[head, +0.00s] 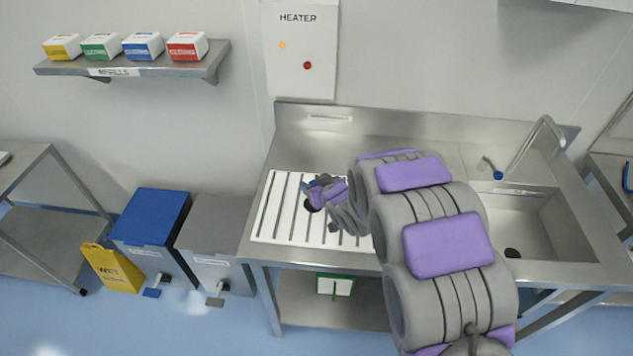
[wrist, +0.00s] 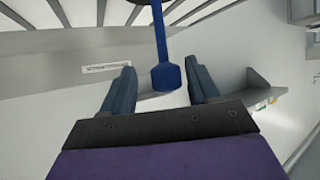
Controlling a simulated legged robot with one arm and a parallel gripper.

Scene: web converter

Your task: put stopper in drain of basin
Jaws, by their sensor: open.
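My gripper (head: 310,190) is low over the left part of the white ribbed draining board (head: 272,205) in the head view. In the wrist view its two blue-grey fingers are open, with a blue knob on a thin stem (wrist: 166,76) between them. Gaps show on both sides of the knob.
A tap (head: 545,130) with a blue lever stands behind the basin. My arm hides the middle of the counter. A raised steel backsplash (head: 400,125) runs behind. A shelf (head: 135,66) of coloured boxes, bins (head: 152,225) and a yellow sign (head: 112,268) are at the left.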

